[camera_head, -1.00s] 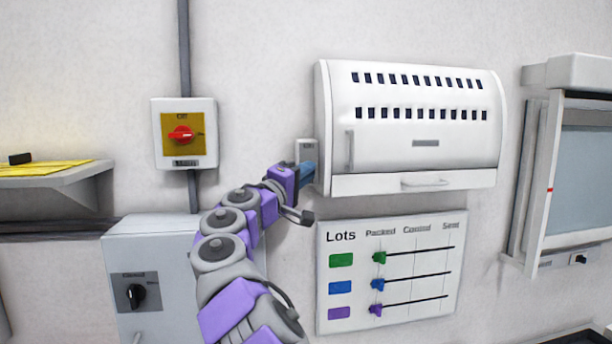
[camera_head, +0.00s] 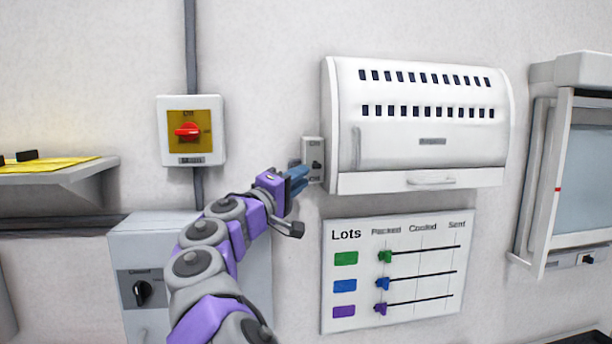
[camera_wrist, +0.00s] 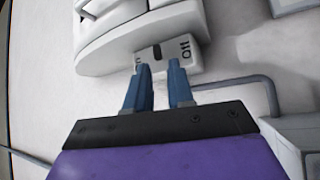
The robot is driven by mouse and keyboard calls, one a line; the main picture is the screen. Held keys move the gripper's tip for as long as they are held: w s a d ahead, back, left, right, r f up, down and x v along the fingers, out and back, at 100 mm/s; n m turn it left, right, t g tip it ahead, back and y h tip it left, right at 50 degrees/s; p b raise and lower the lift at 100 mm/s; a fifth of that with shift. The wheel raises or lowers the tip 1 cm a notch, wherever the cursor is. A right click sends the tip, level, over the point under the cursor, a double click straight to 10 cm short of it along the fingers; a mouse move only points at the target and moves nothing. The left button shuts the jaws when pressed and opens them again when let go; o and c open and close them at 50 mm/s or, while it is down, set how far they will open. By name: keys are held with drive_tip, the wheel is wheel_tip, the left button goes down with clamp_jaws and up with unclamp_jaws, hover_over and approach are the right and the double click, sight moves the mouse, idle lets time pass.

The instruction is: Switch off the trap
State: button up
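The trap (camera_head: 430,150) is a white wall box with rows of dark slots and a front handle. Its small switch plate (camera_head: 312,148) sits at its left side, with a dark toggle (camera_head: 317,165) and labels above and below. In the wrist view the plate (camera_wrist: 170,58) shows the black toggle (camera_wrist: 157,51), an "Off" label on the right and a partly hidden label on the left. My gripper (camera_head: 302,176) is just left of the plate. In the wrist view my gripper (camera_wrist: 160,66) has its blue fingers apart with nothing between them, tips close to the plate.
A main switch with a red knob (camera_head: 188,131) is on the wall at left, above a grey cabinet (camera_head: 146,250) with a black knob. A Lots slider board (camera_head: 400,310) hangs below the trap. A glass-fronted unit (camera_head: 570,180) is at right.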

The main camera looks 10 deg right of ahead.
drive_tip(key=v, duration=1.3)
drive_tip(key=shift+f+p, duration=0.2)
drive_tip(key=shift+p, duration=0.1)
